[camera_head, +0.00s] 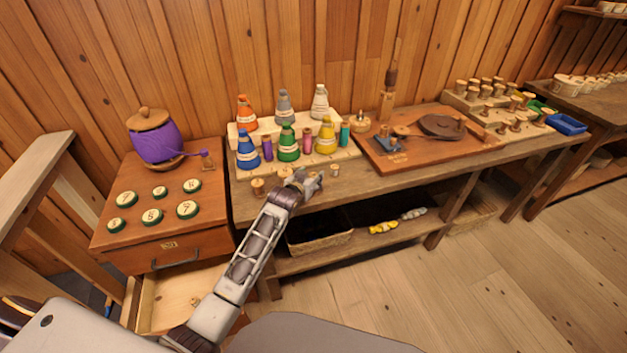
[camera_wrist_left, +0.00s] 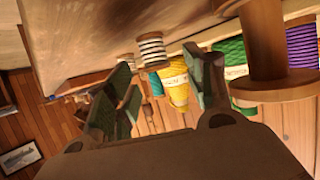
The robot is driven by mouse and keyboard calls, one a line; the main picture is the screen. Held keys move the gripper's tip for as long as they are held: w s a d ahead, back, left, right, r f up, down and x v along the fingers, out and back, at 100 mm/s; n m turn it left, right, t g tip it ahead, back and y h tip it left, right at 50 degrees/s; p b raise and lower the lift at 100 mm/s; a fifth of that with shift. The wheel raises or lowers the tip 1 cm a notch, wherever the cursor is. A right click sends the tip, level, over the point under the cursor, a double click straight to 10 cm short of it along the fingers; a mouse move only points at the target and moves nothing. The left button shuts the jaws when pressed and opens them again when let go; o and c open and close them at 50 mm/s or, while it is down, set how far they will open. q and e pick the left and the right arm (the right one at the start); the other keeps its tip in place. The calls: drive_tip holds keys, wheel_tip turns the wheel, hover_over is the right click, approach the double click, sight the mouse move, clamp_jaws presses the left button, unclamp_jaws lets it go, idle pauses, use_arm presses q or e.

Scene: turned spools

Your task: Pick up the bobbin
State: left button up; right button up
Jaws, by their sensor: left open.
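Several small bobbins stand along the front edge of the workbench. One bobbin (camera_head: 335,170) stands just right of my left gripper (camera_head: 311,183). In the left wrist view, which is upside down, a bobbin with pale and dark bands (camera_wrist_left: 152,50) shows between the open fingers of the left gripper (camera_wrist_left: 165,75), beyond their tips. A bare wooden spool (camera_wrist_left: 265,45) looms close at the right of that view. Another bobbin (camera_head: 286,173) is partly behind the gripper, and one more (camera_head: 257,187) stands farther left. The left gripper is open and empty. My right gripper is not in view.
A stepped rack (camera_head: 350,152) of coloured thread cones stands behind the bobbins. A wooden board with a dark disc (camera_head: 440,126) lies to the right. A cabinet (camera_head: 110,240) with an open drawer and a purple yarn jar (camera_head: 153,143) is at left. A basket (camera_head: 320,245) sits below.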

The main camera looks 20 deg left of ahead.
sight(313, 175)
use_arm(q)
drive_tip(key=shift+x, duration=1.15)
drive_tip(key=shift+w+d+f, duration=0.15)
drive_tip(key=shift+w+f, duration=0.15)
drive_tip(key=shift+w, duration=0.25)
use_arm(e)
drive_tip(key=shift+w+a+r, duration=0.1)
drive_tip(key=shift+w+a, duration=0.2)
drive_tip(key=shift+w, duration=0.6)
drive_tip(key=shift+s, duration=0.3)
use_arm(q)
drive_tip(key=c, duration=0.9)
